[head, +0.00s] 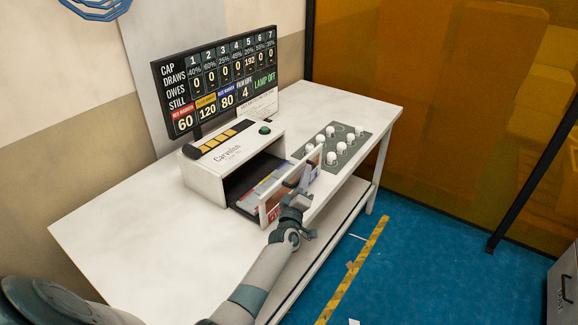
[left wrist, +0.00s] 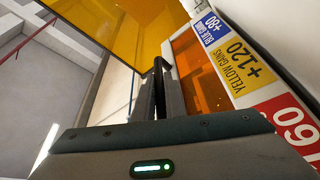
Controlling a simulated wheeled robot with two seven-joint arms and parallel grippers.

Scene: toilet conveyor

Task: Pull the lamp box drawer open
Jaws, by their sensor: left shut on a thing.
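The white lamp box (head: 225,148) stands on the table, with its dark inside showing. Its drawer (head: 264,211) is out in front of the box, with coloured strips lying in it. My left gripper (head: 299,185) is at the drawer's front and shut on it; the exact grip point is partly hidden. In the left wrist view the gripper's dark fingers (left wrist: 160,88) meet the edge of the drawer front, which has an orange see-through pane (left wrist: 192,72). My right gripper is not in view.
A grey pad with several white knobs (head: 342,148) lies right of the drawer. A display board (head: 215,80) stands behind the box. The white table (head: 130,230) is clear at left. Blue floor with a yellow strip (head: 352,268) lies in front.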

